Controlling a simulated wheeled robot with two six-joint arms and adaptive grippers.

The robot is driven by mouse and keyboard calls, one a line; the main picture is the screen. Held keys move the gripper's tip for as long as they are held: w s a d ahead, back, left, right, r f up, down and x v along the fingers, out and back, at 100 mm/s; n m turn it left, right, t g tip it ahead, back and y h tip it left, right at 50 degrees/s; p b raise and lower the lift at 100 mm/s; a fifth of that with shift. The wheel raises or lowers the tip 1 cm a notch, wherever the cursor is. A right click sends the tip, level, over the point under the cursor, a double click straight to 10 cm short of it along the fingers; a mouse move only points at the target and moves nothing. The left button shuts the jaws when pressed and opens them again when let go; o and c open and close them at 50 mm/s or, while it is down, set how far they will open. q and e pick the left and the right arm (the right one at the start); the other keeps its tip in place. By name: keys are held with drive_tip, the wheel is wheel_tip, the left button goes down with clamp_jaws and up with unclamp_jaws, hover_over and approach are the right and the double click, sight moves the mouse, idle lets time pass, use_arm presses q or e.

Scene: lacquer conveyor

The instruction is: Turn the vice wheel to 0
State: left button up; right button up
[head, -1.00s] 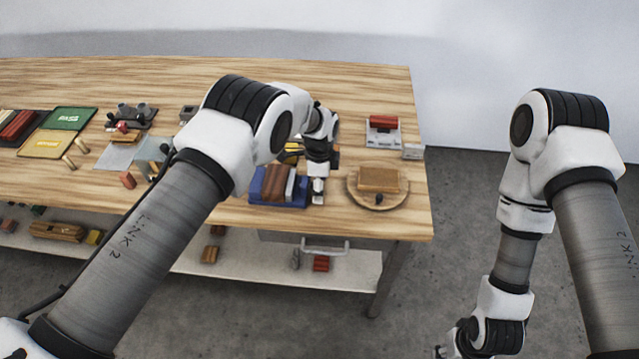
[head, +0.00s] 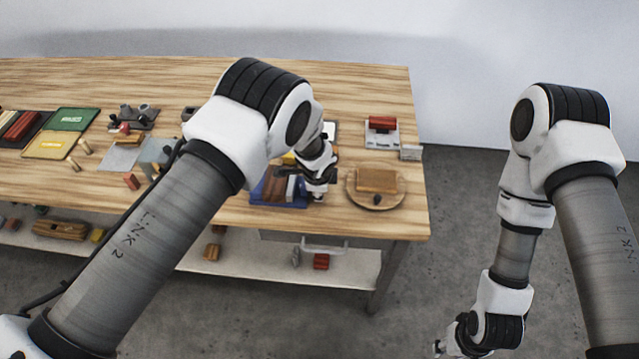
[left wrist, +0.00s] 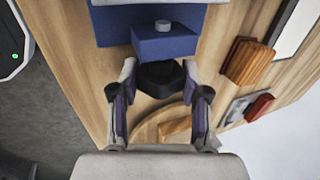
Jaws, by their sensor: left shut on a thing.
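The blue vice (head: 262,193) sits near the front edge of the table, with a brown block in it. In the left wrist view its blue body (left wrist: 165,42) has a grey round stud on top. The dark vice wheel (left wrist: 160,79) lies between the fingers of my left gripper (left wrist: 159,84), which is shut on it. In the head view my left gripper (head: 318,190) is at the right end of the vice and hides the wheel. I cannot read any number or mark on the wheel. My right gripper (head: 443,347) hangs low beside the table, its jaws unclear.
A round board (head: 354,198) with a wooden block stands right of the vice. A small device (head: 383,139) with a red block is behind it. Green (head: 72,119) and yellow (head: 45,146) mats lie at the left. A drawer handle (head: 324,246) sits below the table's front edge.

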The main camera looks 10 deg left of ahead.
use_arm(q)
drive_tip(key=shift+s+f, duration=0.1)
drive_tip(key=o, duration=1.2)
drive_tip(key=shift+c, duration=0.2)
drive_tip(key=shift+a, duration=0.1)
